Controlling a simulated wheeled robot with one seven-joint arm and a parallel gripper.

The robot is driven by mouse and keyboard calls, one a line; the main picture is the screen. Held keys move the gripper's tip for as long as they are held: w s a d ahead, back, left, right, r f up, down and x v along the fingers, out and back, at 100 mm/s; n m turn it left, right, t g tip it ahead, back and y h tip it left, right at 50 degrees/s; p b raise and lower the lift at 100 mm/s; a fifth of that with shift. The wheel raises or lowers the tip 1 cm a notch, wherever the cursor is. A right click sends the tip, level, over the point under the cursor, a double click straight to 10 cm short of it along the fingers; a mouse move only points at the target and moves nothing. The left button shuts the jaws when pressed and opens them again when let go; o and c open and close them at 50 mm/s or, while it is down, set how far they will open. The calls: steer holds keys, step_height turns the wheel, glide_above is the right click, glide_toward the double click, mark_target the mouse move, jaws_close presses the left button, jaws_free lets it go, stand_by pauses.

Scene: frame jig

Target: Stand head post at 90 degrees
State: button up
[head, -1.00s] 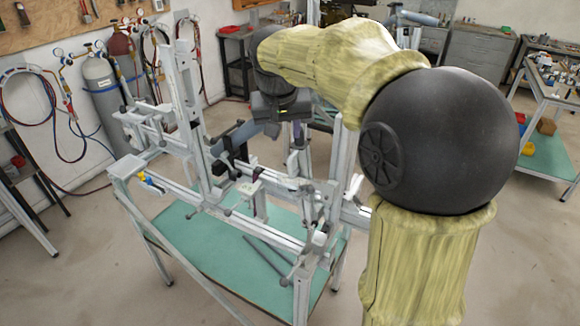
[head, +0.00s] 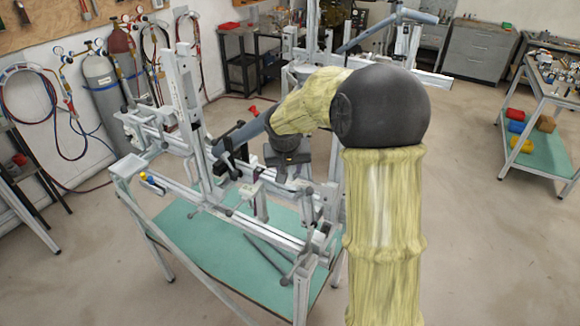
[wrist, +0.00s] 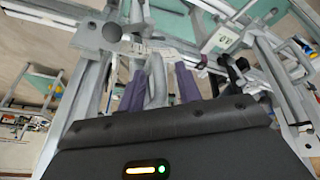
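The frame jig (head: 235,207) stands on a green-topped bench in the head view. A tall grey post (head: 182,95) rises upright at its left side; I cannot tell for sure that it is the head post. A blue-grey tube (head: 240,133) slants across the jig behind it. A gap shows beside the right finger, so no grip is visible.
The jig's rails and clamps crowd around my gripper. Gas cylinders (head: 103,95) and hoses stand by the left wall. A second jig with a blue tube (head: 385,36) is behind. A shelf trolley (head: 543,155) with coloured bins is at right. The floor between is clear.

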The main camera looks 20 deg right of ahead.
steer(key=shift+w+f, duration=0.1)
steer(key=shift+f, duration=0.2)
jaws_close()
